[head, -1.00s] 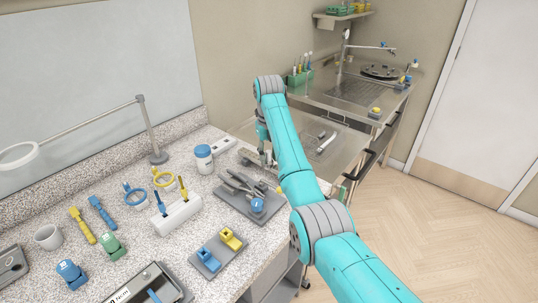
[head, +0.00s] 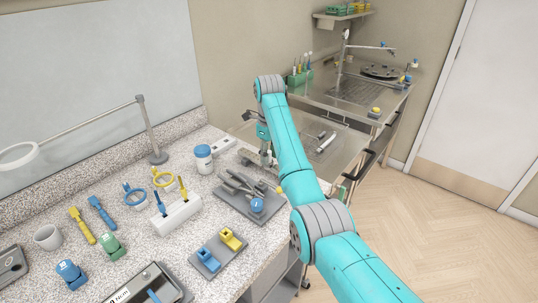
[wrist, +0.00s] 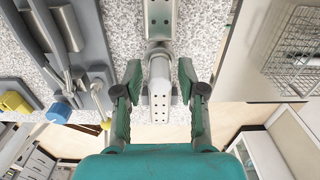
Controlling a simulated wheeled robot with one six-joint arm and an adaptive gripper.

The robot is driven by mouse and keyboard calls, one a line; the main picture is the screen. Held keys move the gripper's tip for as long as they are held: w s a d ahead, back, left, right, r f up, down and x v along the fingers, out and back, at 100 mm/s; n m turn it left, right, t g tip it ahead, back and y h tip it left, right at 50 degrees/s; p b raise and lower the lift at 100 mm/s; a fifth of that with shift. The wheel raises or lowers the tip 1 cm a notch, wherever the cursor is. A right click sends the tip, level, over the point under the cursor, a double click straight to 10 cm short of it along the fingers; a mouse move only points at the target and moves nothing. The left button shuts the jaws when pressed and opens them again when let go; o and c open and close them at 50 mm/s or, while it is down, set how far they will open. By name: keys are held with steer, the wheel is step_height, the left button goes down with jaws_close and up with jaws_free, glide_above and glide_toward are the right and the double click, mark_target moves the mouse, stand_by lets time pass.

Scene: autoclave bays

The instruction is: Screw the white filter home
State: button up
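In the head view my gripper (head: 265,152) is low at the counter's right end, and the arm partly hides that area; the filter cannot be made out there.
A grey tray of tools with a blue round knob (head: 257,205) lies close by; it fills the left of the wrist view. A wire basket (wrist: 294,48) is at right in the wrist view.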

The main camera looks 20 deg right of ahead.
steer(key=n, duration=0.7)
steer(key=shift+w, duration=0.1)
steer(key=n, duration=0.4)
steer(key=shift+n, duration=1.8)
jaws_close()
steer(key=shift+m, duration=1.7)
steer(key=shift+o, duration=0.9)
jaws_free()
steer(key=shift+m, duration=0.4)
steer(key=shift+d, duration=0.1)
